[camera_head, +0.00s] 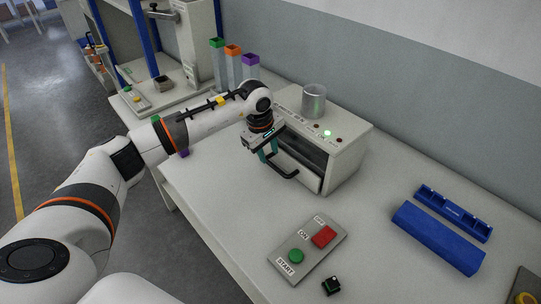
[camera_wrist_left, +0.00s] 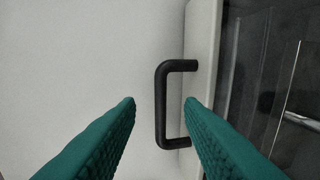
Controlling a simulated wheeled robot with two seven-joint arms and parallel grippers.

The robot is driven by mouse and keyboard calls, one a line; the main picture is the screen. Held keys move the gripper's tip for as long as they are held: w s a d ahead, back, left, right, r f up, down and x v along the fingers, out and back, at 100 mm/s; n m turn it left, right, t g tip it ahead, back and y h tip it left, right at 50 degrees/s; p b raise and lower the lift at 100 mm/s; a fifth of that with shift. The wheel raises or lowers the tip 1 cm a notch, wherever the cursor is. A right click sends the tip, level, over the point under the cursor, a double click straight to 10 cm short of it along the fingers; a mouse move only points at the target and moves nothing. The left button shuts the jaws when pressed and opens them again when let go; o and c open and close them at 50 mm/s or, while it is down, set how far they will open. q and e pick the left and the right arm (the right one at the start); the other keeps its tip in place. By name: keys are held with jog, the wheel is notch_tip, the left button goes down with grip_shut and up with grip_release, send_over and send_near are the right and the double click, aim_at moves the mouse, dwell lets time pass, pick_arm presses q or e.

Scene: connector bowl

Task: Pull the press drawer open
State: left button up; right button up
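The press (camera_head: 345,160) is a pale box on the table, with a dark opening in its front and a lit green lamp on top. Its pale drawer front (camera_head: 300,176) carries a black bar handle (camera_head: 284,174). In the left wrist view the handle (camera_wrist_left: 160,104) lies between my two green fingertips, with the drawer front (camera_wrist_left: 201,40) to its right. My left gripper (camera_head: 268,153) is open at the handle; I see no clear contact, and depth is hard to judge. It also shows in the left wrist view (camera_wrist_left: 160,102). My right gripper is out of view.
A clear cylinder (camera_head: 313,100) stands on the press. A grey button panel (camera_head: 307,250) and a small dark connector (camera_head: 331,285) lie in front. Blue blocks (camera_head: 438,238) lie at right. Colour-topped tubes (camera_head: 234,65) stand behind. The table left of the panel is clear.

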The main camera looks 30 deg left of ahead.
aim_at(271, 164)
pick_arm(q)
jog(key=f, duration=0.3)
jog(key=shift+w+d+f+p, duration=0.1)
jog(key=shift+w+f+p, duration=0.1)
jog(key=shift+w+p, duration=0.1)
jog(key=shift+f, duration=0.2)
jog(key=shift+w+f, duration=0.1)
jog(key=shift+f, duration=0.05)
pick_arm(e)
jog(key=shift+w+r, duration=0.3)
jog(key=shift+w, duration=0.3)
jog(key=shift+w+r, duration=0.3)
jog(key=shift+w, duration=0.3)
pick_arm(q)
jog(key=shift+c, duration=0.5)
grip_shut()
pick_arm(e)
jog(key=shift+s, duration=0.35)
